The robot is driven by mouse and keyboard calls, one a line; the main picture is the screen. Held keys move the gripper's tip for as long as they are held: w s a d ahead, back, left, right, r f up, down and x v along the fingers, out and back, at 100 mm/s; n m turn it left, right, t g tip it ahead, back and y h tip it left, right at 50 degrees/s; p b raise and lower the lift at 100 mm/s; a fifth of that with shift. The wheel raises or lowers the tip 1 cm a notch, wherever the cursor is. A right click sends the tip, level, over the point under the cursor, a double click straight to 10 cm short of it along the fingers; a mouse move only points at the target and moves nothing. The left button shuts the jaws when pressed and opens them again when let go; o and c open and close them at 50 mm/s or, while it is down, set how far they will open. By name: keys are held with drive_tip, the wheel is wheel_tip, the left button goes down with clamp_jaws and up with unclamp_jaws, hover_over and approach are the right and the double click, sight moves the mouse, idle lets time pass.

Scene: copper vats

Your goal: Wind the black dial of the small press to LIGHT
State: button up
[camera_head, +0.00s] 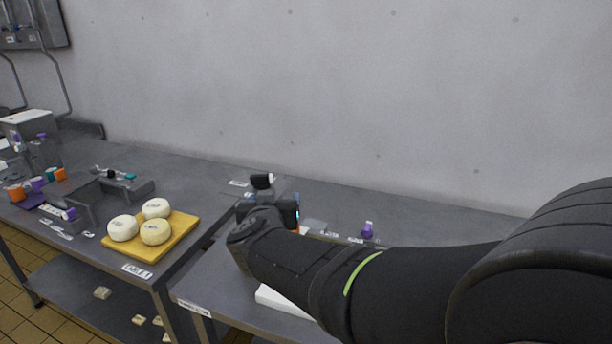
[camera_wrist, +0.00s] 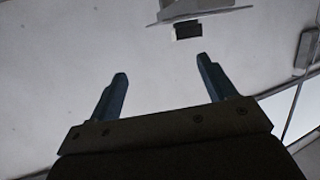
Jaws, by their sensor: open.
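My gripper (camera_wrist: 161,65) shows in the wrist view with its two blue-grey fingers apart and nothing between them. Beyond them is a pale surface, with a small dark rectangle (camera_wrist: 187,31) under a grey shape near the top; I cannot tell what these are. In the head view, my black arm reaches left over the right table (camera_head: 330,200), and its end hides part of that table. A small black piece (camera_head: 262,181) shows just above the arm's end; I cannot tell whether it belongs to the press or to me. No black dial or LIGHT mark can be made out.
The left table holds a yellow board (camera_head: 187,226) with three white cheeses (camera_head: 123,228), a grey trough (camera_head: 92,205) and several orange and purple cups. A purple-topped item (camera_head: 367,230) and a white slab (camera_head: 283,301) lie near my arm.

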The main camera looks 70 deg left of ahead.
sight(261, 176)
wheel_tip(261, 176, up, 4)
drive_tip(key=s+r+n+g, duration=0.1)
drive_tip(key=s+g, duration=0.1)
drive_tip(key=g, duration=0.1)
drive_tip(key=x, duration=1.8)
drive_tip(key=shift+s+f, duration=0.1)
drive_tip(key=shift+f, duration=0.35)
drive_tip(key=c, duration=1)
